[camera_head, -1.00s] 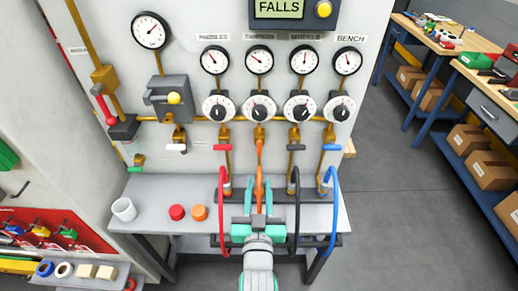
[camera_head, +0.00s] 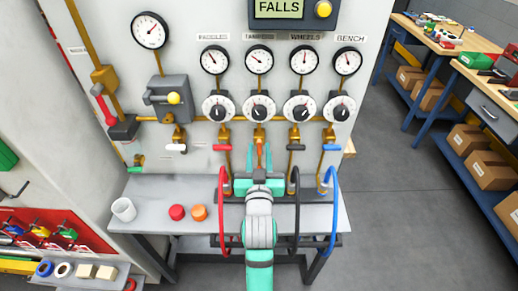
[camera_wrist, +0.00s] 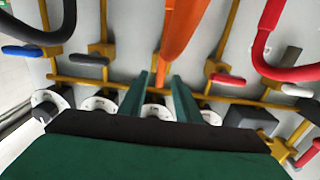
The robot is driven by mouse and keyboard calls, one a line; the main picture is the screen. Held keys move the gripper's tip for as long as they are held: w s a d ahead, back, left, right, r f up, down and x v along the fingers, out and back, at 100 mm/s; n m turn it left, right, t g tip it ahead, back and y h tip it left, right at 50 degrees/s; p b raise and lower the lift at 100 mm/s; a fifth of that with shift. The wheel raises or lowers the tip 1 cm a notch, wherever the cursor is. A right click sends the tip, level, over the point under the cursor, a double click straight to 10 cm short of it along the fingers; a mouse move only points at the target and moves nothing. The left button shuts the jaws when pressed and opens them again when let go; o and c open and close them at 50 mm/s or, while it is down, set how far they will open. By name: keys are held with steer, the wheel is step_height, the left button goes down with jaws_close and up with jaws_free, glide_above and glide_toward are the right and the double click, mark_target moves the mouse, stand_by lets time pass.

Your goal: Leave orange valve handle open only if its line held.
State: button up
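An orange part (camera_head: 260,156) runs upright at the second line from the left, between red and black handles. Contact cannot be told. The red handle (camera_head: 222,147), black handle (camera_head: 296,147) and blue handle (camera_head: 332,147) lie crosswise. The display (camera_head: 279,9) reads "FALLS".
The second gauge (camera_head: 259,59) and its dial knob (camera_head: 259,106) are above the orange line. Red (camera_head: 222,205), black (camera_head: 296,205) and blue hoses (camera_head: 334,205) flank my arm.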

steer(key=shift+w, duration=0.6)
jaws_close()
